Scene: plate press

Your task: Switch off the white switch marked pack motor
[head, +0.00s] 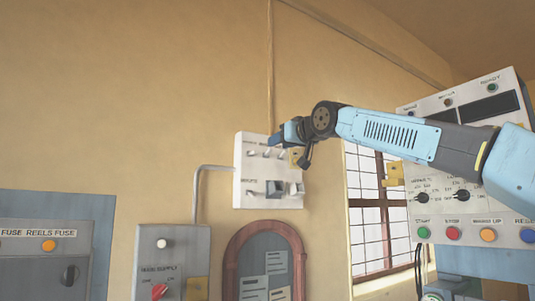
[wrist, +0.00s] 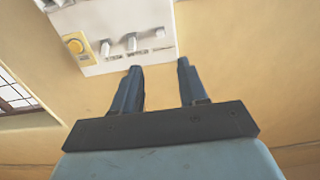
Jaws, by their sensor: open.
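A white switch panel (head: 243,195) is fixed to the yellow wall, with a row of small white switches along its top and larger dark and white parts below. The labels are too small to read, so I cannot tell which switch is marked pack motor. My gripper (wrist: 160,68) is open and empty, its two fingers pointing at the panel. In the wrist view the panel (wrist: 115,18) appears upside down, with white switches (wrist: 131,42) just beyond the fingertips and apart from them. In the head view my arm's end hides the panel's upper right.
A yellow part (wrist: 75,46) sits at the panel's corner. A grey supply box (head: 150,255) and an arched notice board (head: 235,255) are below. A control cabinet (head: 440,235) and a barred window (head: 365,225) are at right. Bare wall surrounds the panel's left side.

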